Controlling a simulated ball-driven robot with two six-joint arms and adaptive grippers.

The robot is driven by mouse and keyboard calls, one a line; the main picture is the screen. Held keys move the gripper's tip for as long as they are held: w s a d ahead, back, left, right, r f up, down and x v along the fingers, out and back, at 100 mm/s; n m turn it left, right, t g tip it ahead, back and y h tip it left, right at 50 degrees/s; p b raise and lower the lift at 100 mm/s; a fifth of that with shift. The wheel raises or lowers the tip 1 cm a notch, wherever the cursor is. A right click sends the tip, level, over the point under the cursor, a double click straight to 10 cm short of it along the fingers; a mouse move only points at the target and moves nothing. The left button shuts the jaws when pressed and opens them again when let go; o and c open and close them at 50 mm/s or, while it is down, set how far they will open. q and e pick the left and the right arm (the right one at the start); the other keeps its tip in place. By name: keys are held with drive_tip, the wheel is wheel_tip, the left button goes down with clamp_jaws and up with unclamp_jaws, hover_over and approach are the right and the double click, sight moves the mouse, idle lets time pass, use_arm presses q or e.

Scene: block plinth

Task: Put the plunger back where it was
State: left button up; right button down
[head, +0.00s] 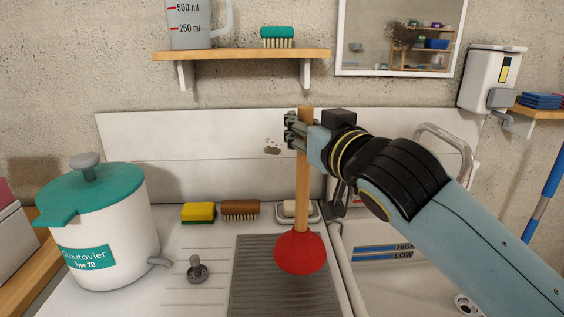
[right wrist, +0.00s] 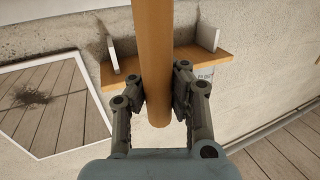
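The plunger (head: 301,250) has a red rubber cup and a long wooden handle. It stands nearly upright over the grey ridged mat (head: 262,280) on the counter; I cannot tell whether the cup touches the mat. My right gripper (head: 297,130) is shut on the handle near its top. In the right wrist view the wooden handle (right wrist: 153,60) passes between the two fingers (right wrist: 157,95), one on each side. My left gripper is not in view.
A white pot with a green lid (head: 100,225) stands at left, with a grey knob (head: 197,268) beside it. A yellow-green sponge (head: 198,212), brown brush (head: 240,208) and soap dish (head: 298,217) line the back. The sink (head: 400,275) lies right; a shelf (head: 240,54) hangs above.

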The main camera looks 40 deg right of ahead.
drive_tip(key=w+a+f, duration=0.1)
drive_tip(key=w+f, duration=0.2)
drive_tip(key=f, duration=0.3)
drive_tip(key=c, duration=2)
unclamp_jaws()
drive_tip(key=shift+a+f, duration=0.1)
drive_tip(key=shift+f, duration=0.05)
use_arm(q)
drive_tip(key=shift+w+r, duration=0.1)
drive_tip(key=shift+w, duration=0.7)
use_arm(e)
drive_tip(key=o, duration=0.6)
drive_tip(key=shift+c, duration=0.2)
use_arm(q)
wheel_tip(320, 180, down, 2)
drive_tip(key=b, duration=0.2)
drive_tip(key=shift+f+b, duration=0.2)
drive_tip(key=shift+b, duration=0.1)
use_arm(e)
approach(303, 188)
drive_tip(key=w+r, duration=0.3)
drive_tip(key=r, duration=0.1)
drive_tip(key=shift+w+a, duration=0.3)
drive_tip(key=shift+a, duration=0.05)
drive_tip(key=shift+f, duration=0.1)
